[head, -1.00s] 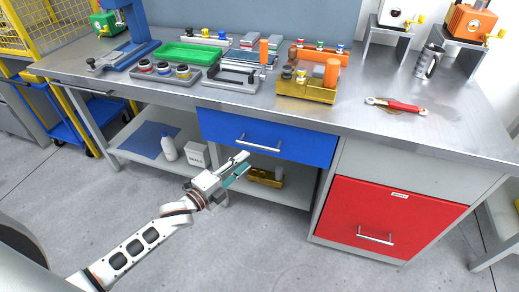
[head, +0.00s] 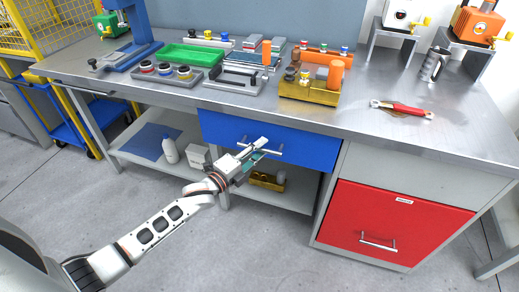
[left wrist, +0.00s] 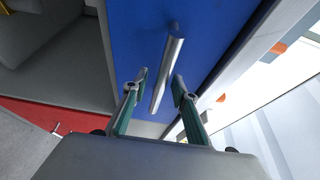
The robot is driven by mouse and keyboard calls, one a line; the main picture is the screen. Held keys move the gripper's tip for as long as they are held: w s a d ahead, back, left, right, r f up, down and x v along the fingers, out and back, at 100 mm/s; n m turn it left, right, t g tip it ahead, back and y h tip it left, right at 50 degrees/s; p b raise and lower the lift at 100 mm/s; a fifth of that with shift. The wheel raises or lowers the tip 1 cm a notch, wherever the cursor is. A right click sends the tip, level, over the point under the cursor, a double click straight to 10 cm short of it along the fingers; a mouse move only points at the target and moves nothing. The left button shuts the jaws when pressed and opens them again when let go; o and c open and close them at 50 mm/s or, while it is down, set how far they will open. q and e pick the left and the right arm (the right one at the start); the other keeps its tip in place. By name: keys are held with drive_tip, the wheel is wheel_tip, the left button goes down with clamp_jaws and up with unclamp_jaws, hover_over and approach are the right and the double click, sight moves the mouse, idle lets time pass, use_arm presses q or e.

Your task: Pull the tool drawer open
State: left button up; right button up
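The blue drawer (head: 311,146) under the workbench is shut flush, with a silver bar handle (head: 276,151) on its front. My left gripper (head: 261,147) is at this handle and partly hides it in the head view. In the left wrist view, the blue drawer front (left wrist: 215,28) fills the upper middle. The handle (left wrist: 168,72) stands between the two fingers of my left gripper (left wrist: 160,88), which are apart, with a gap visible on each side of the bar. My right gripper is in neither view.
A red drawer (head: 385,218) with its own handle is at the lower right. The workbench top (head: 375,125) carries trays, a yellow tool block (head: 308,91) and a red-handled tool (head: 404,108). A lower shelf holds a white bottle (head: 170,149) and boxes.

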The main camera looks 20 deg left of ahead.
use_arm(q)
clamp_jaws()
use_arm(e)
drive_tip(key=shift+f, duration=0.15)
use_arm(q)
drive_tip(key=shift+s, duration=0.1)
